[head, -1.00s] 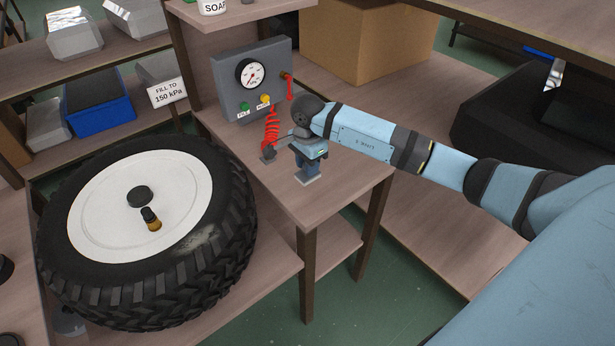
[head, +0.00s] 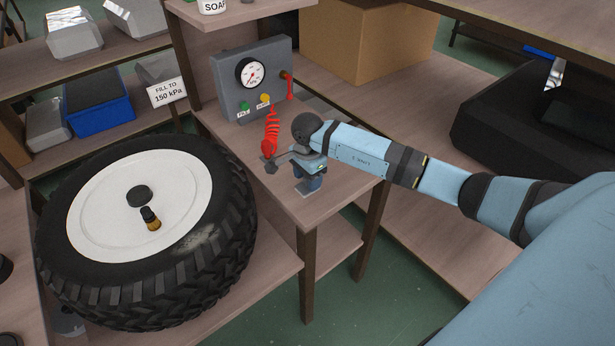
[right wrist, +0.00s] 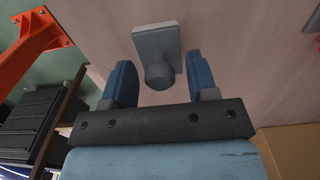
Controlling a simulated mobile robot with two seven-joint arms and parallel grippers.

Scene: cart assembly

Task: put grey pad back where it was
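The grey pad (right wrist: 153,40) shows in the right wrist view as a flat rectangular block with a round knob facing the camera. It appears to lie against the wooden top. My right gripper (right wrist: 158,72) is open; its two blue fingers stand on either side of the knob, with a visible gap on both sides. In the head view my right gripper (head: 308,180) is low over the front of the small bench, with a pale grey edge below it. The gripper covers much of what is under it. My left gripper is not in view.
A grey gauge box (head: 253,80) stands at the back of the bench (head: 325,205), with a coiled red hose (head: 271,132) before it. A dark grey fitting (head: 270,164) lies left of my gripper. A large tyre (head: 190,245) is at left; a cardboard box (head: 365,40) is behind.

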